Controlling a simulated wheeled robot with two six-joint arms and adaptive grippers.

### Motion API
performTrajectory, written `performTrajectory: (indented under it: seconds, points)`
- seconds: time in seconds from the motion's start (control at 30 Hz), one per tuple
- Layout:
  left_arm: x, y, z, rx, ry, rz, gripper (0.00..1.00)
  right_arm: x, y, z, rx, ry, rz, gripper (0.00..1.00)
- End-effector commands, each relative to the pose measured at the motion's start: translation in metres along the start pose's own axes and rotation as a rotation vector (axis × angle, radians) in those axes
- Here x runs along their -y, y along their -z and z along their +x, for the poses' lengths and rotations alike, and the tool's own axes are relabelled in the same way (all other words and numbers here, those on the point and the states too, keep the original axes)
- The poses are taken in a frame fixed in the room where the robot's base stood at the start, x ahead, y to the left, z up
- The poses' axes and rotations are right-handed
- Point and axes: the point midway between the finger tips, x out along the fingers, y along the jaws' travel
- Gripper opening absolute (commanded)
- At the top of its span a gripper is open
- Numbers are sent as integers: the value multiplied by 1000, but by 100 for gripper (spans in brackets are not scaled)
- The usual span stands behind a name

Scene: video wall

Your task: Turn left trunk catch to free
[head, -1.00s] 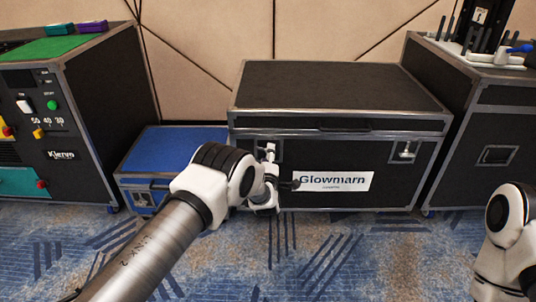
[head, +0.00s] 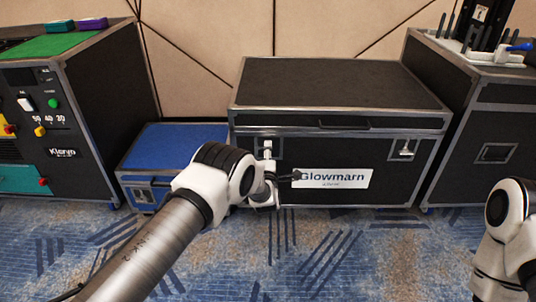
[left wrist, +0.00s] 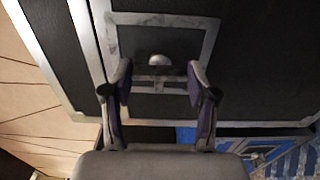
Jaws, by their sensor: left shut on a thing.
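The black trunk (head: 345,135) with silver edges and a "Glowmarn" label (head: 335,179) stands against the wall, lid down. The exact angle of the catch is hard to tell. The right catch (head: 403,149) is in plain view with nothing touching it. My right gripper is out of view.
A low blue case (head: 177,146) stands just left of the trunk. A black rack with a green top (head: 55,48) is at far left. Another black case (head: 490,140) stands close on the right. The patterned carpet in front is clear.

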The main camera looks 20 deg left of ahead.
Motion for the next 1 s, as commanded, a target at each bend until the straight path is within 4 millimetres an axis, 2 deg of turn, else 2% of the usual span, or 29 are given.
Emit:
performTrajectory:
  seconds: [0.03,0.07,0.1,0.13,0.43,0.57,0.67,0.9,1.0]
  points:
    - [0,0,0,-1,1,-2,23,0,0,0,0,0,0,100]
    - [0,0,0,-1,1,-1,62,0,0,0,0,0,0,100]
    - [0,0,0,-1,1,-1,76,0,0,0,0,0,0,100]
    - [0,0,0,-1,1,-1,83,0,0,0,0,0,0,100]
    - [0,0,0,0,1,0,83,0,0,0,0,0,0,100]
    - [1,-1,-9,0,2,1,83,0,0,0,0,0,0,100]
    - [0,-1,-26,2,3,2,83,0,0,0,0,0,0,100]
    - [1,-1,-89,2,4,4,83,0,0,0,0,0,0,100]
    - [1,-1,-108,1,3,2,83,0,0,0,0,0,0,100]
